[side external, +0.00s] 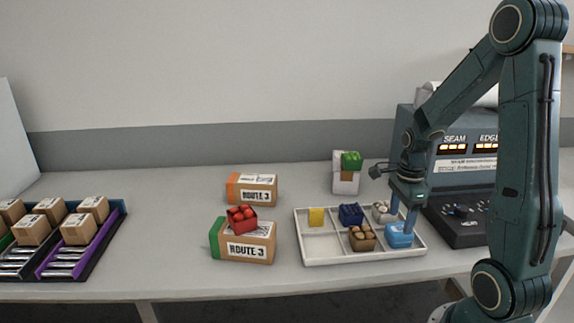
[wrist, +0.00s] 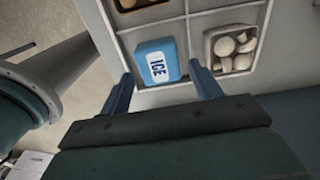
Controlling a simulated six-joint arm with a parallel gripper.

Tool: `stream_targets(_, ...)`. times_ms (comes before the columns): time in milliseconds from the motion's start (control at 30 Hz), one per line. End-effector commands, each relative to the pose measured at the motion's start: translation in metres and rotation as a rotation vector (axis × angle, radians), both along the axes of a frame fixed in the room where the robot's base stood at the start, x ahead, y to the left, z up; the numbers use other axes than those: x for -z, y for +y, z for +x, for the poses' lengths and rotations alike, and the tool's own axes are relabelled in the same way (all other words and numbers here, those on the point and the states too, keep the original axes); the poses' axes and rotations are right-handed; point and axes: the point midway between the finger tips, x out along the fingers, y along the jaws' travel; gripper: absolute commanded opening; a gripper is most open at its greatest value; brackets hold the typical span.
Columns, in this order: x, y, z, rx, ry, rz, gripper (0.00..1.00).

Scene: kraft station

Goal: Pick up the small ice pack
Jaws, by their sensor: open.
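The small ice pack (side external: 398,236) is a blue block with a white label reading ICE. It lies in the front right compartment of a white divided tray (side external: 320,259). In the wrist view the ice pack (wrist: 157,62) shows ahead of my fingertips, with its label facing up. My gripper (side external: 402,222) is open and stands over that compartment, its fingers reaching down close to the ice pack. In the wrist view my gripper (wrist: 160,82) has its two fingers apart, one toward each side of the ice pack. I cannot tell whether either finger touches it.
The tray also holds a mushroom box (wrist: 230,50), a brown box of round items (side external: 362,238), a dark blue box (side external: 351,214) and a yellow block (side external: 316,216). ROUTE 3 boxes (side external: 246,246) stand left, one topped by a red box (side external: 241,219). A console (side external: 460,212) stands right.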

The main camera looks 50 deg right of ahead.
Motion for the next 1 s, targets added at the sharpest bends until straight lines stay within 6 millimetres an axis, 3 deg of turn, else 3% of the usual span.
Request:
stream_targets(500,0.045,0.000,-0.004,0.000,0.001,0.001,0.64)
stream_targets(1000,0.047,0.000,-0.004,0.000,0.000,0.000,0.64)
